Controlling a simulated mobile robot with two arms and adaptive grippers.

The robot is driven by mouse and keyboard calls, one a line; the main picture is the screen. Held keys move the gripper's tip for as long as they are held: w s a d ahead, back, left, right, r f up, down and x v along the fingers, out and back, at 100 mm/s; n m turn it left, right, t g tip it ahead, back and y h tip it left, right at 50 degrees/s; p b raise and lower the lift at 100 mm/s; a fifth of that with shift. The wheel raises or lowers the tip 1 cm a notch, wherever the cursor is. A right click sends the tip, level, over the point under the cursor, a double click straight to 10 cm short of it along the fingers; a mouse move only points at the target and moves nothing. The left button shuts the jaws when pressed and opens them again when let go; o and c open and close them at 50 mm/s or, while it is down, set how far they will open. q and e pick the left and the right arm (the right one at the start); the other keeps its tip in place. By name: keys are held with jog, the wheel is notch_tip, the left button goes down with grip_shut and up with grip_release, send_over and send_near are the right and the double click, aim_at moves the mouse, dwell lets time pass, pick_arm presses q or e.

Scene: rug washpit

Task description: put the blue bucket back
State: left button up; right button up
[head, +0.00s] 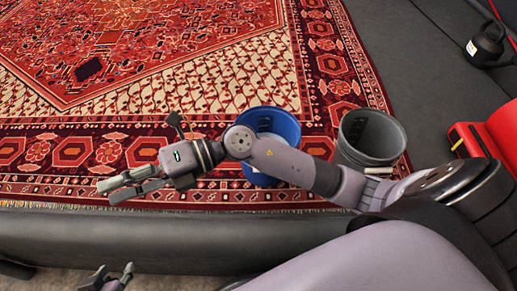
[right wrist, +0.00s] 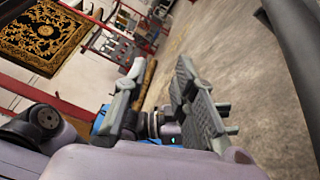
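The blue bucket (head: 279,121) stands on the patterned rug (head: 215,90) near its front border in the head view. My right arm passes in front of it and hides its middle. My right gripper (head: 110,188) is to the left of the bucket, above the rug's front border. Its fingers are apart with nothing between them, as the right wrist view (right wrist: 160,68) also shows. My left gripper (head: 112,275) is low at the bottom left, in front of the dark pit edge, with its fingers apart and empty. I cannot tell if a blue patch behind my right gripper in the wrist view is the bucket.
A grey bucket (head: 370,133) stands right of the blue one, by the rug's right border. A red object (head: 488,138) and a black container (head: 486,46) with a white label are farther right. The dark pit edge (head: 150,236) runs along the front. The rug's left part is clear.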

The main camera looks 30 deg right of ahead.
jog(key=w+d+r+m+t+y, duration=0.1)
jog(key=w+d+r+m+t, duration=0.45)
jog(key=r+m+t, duration=0.4)
jog(key=w+d+f+m+t+h, duration=0.2)
jog(key=d+f+m+t+h, duration=0.25)
jog(key=d+m+h, duration=0.45)
jog(key=w+d+f+m+t+h, duration=0.25)
jog(key=d+f+m+h, duration=0.3)
jog(key=m, duration=0.55)
jog(key=s+d+f+m+g+h, duration=0.2)
jog(key=s+f+g, duration=0.1)
jog(key=f, duration=0.2)
jog(key=s+d+f+m+g+h, duration=0.2)
jog(key=s+d+f+m, duration=0.1)
jog(key=f, duration=0.3)
jog(key=s+f+m+g, duration=0.1)
jog(key=s+f+g, duration=0.5)
jog(key=s+f, duration=0.3)
jog(key=shift+s+a+y, duration=0.25)
jog(key=shift+s+y, duration=0.1)
jog(key=shift+s, duration=0.2)
jog(key=shift+m, duration=0.25)
